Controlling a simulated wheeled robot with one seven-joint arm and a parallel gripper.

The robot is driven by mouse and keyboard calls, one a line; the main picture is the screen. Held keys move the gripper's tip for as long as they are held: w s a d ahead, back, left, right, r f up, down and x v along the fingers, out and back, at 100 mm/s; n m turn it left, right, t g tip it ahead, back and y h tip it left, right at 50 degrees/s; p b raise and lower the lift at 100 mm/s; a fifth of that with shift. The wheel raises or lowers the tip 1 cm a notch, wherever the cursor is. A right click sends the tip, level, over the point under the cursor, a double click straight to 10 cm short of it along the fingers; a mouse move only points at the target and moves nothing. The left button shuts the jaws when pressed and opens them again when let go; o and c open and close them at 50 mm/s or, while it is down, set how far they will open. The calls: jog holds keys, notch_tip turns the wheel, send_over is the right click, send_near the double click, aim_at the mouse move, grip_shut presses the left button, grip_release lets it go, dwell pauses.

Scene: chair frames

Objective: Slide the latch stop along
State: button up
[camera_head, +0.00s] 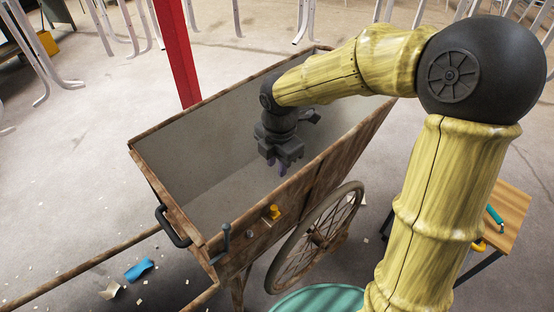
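A yellow knob-like piece (273,212) sits on the near side of the wooden cart (155,175), close to its front corner. A dark grey upright lever (225,238) is fixed near that corner, with a small round grey fitting (249,233) between the two. Which of these is the latch stop, I cannot tell for sure. My gripper (277,166) points down over the cart's open box, behind the near wall and above and beyond the yellow piece.
A spoked wheel (314,238) stands on the cart's near side. A black handle (172,227) juts from its front end. A red post (177,50) rises behind. A teal round top (318,299) and a wooden table (508,212) are at lower right. The cart's box looks empty.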

jog(key=shift+w, duration=0.15)
jog(key=shift+o, duration=0.9)
jog(key=shift+f, duration=0.1)
jog(key=s+d+f+m, duration=0.1)
jog(key=s+d+m, duration=0.2)
jog(key=m, duration=0.5)
jog(key=s+d+f+m+t, duration=0.1)
jog(key=s+d+m, duration=0.3)
jog(key=m, duration=0.5)
jog(key=s+d+f+m, duration=0.2)
jog(key=d+m, duration=0.3)
jog(key=m, duration=0.3)
jog(key=shift+s+d+m, duration=0.2)
jog(key=shift+s+m, duration=0.2)
jog(key=shift+s, duration=0.35)
